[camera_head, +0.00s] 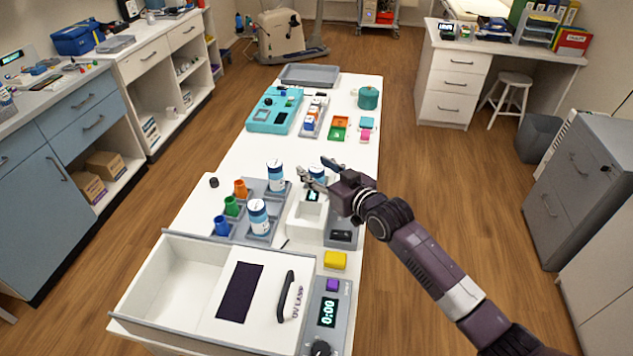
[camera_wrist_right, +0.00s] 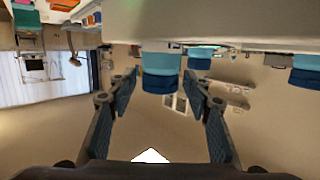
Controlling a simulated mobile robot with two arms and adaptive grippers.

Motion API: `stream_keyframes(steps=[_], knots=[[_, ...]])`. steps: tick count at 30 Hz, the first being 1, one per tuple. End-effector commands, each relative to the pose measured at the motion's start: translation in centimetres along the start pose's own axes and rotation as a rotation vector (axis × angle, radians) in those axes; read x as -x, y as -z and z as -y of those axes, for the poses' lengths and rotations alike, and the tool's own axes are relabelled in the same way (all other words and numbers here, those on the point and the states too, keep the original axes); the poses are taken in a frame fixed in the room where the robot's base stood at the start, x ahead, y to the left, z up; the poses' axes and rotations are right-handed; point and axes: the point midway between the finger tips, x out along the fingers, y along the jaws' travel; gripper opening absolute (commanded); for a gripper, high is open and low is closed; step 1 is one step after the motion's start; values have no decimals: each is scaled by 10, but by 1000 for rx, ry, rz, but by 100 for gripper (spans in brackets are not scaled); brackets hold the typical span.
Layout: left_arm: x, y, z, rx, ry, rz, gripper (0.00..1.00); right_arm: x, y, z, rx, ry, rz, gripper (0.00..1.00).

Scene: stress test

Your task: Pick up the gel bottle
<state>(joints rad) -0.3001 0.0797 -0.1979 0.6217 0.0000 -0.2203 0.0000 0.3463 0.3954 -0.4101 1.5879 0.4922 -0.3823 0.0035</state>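Several white bottles with blue bands stand on the table; I cannot tell from their labels which is the gel bottle. One bottle (camera_head: 317,174) is at my right gripper (camera_head: 314,167), partly hidden by its fingers. In the right wrist view my right gripper (camera_wrist_right: 160,80) is open. Its fingers are spread on both sides of a blue, cylinder-like thing (camera_wrist_right: 162,70); I cannot tell whether they touch it. My left gripper is not in view.
Orange (camera_head: 240,188), green (camera_head: 232,206) and blue (camera_head: 221,226) small containers stand to the left. A large white UV lamp box (camera_head: 178,262) fills the table's front. A teal tray (camera_head: 274,111) lies farther back.

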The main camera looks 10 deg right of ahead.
Motion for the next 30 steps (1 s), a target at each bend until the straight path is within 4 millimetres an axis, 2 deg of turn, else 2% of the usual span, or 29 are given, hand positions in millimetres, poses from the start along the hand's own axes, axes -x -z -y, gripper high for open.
stream_keyframes(steps=[1, 11, 19, 23, 26, 30], knots=[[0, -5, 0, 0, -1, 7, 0, 0, 0, 0, 0, 0, 0, 37], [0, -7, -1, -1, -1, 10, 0, 0, 0, 0, 0, 0, 1, 1], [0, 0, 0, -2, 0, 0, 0, 0, 2, 0, 1, 0, -1, 1], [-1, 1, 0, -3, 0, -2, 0, 2, 9, 0, 1, 0, -3, 1], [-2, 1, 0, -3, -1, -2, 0, 4, 21, 0, 3, 0, -5, 1], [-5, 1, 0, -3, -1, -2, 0, 9, 46, -1, 4, -1, -7, 1]])
